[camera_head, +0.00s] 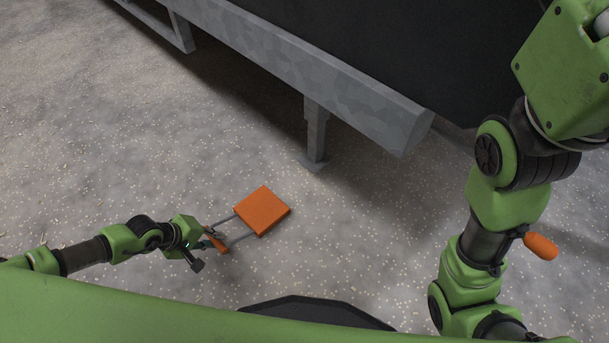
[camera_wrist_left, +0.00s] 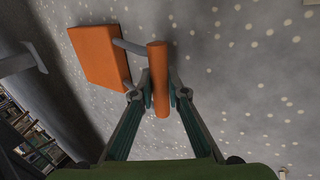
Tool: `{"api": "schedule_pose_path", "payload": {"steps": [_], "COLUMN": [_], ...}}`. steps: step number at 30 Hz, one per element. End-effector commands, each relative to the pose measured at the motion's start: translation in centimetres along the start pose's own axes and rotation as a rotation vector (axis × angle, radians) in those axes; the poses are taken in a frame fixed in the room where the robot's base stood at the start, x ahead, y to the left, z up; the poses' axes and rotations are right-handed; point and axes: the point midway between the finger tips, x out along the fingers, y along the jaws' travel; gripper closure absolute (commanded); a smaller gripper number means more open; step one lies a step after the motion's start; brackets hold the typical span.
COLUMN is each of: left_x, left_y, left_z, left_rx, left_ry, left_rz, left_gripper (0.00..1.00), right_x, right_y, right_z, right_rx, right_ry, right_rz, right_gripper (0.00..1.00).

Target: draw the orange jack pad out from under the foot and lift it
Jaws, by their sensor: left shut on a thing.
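The orange jack pad (camera_head: 262,211) is a square slab with two grey rods leading to an orange handle bar (camera_head: 215,239). It lies clear of the trailer's grey foot (camera_head: 315,163), to its lower left in the head view. I cannot tell whether the pad touches the floor or hangs just above it. My left gripper (camera_head: 213,243) is shut on the handle bar. In the left wrist view its fingers (camera_wrist_left: 158,94) sit on both sides of the bar, with the pad (camera_wrist_left: 101,56) beyond at upper left. My right gripper is out of view.
The trailer's grey frame beam (camera_head: 310,80) runs above the foot, with dark shadow behind it. An orange cylinder (camera_head: 541,246) shows beside my right arm; I cannot tell what it belongs to. The speckled floor (camera_head: 130,150) is clear around the pad.

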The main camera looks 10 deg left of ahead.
Motion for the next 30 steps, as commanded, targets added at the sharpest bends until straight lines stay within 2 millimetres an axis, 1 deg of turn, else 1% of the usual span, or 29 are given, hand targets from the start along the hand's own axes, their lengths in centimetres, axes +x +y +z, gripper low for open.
{"api": "schedule_pose_path", "payload": {"steps": [9, 10, 12, 23, 26, 29, 30], "left_x": [0.1, 0.1, 0.1, 0.0, -0.8, -2.3, -3.1], "left_y": [0.1, 0.1, 0.1, -0.2, -0.2, -0.3, -0.2], "left_z": [0.0, 0.0, 0.0, 0.0, -0.1, -0.1, -0.1], "left_rx": [0.000, 0.000, 0.000, 0.000, 0.000, 0.003, 0.004], "left_ry": [0.000, 0.000, 0.000, -0.001, 0.001, 0.001, 0.001], "left_rz": [0.003, 0.003, 0.003, -0.003, -0.003, -0.003, -0.003], "left_gripper": [1.00, 0.81, 0.67, 0.67, 0.67, 0.67, 0.67], "right_x": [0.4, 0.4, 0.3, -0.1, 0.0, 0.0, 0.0], "right_y": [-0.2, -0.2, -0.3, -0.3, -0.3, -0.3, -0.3], "right_z": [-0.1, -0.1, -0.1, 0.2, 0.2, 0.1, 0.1], "right_rx": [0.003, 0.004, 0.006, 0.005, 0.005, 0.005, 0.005], "right_ry": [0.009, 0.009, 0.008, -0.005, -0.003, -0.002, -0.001], "right_rz": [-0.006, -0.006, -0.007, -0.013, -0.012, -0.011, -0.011], "right_gripper": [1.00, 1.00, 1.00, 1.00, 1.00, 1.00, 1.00]}}
